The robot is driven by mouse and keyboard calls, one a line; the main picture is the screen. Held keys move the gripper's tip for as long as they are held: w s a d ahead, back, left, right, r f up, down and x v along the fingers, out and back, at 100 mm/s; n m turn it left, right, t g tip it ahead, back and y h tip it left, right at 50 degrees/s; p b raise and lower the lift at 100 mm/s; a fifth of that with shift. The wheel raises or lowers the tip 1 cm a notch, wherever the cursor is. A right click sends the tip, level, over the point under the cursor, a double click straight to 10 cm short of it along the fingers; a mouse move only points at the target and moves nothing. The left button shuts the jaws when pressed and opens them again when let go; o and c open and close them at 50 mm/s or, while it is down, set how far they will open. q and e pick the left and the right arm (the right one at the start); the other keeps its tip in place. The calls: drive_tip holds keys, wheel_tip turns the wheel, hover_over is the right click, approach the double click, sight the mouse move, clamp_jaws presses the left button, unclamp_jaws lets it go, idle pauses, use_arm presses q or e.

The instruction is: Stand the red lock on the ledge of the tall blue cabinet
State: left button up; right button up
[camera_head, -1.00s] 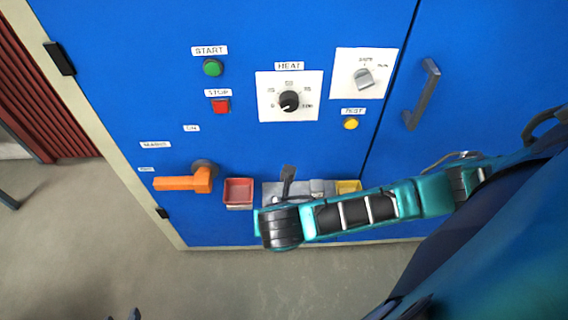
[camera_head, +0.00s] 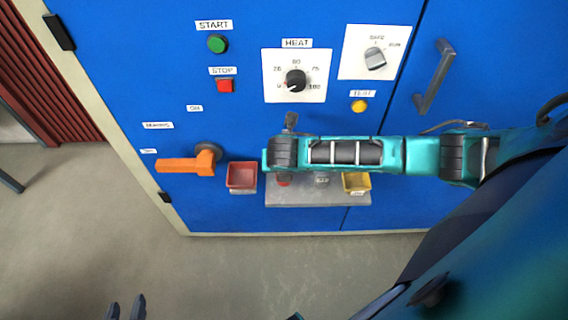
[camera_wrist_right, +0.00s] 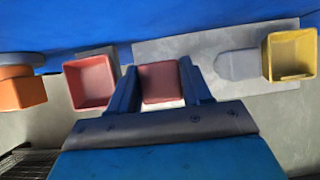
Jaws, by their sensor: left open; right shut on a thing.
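The red lock (camera_wrist_right: 160,84) is between the two fingers of my right gripper (camera_wrist_right: 159,90), which is shut on it, in the right wrist view. In the head view a small part of the red lock (camera_head: 284,180) shows below my right arm, over the left part of the grey ledge (camera_head: 318,196) on the tall blue cabinet (camera_head: 230,125). I cannot tell whether the lock touches the ledge. My right gripper is mostly hidden by its arm in the head view. My left gripper (camera_head: 126,308) is open and empty at the bottom left, away from the cabinet.
A red bin (camera_head: 242,176) is left of the ledge, and a yellow bin (camera_head: 356,183) is at its right end. A grey piece (camera_wrist_right: 238,64) stands between the lock and the yellow bin. An orange handle (camera_head: 186,164) juts out farther left. Knobs and buttons are above.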

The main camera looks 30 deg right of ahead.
drive_tip(key=shift+f, duration=0.95)
drive_tip(key=shift+w+f+b, duration=0.15)
drive_tip(key=shift+f+b, duration=0.15)
drive_tip(key=shift+f, duration=0.1)
drive_tip(key=o, duration=1.1)
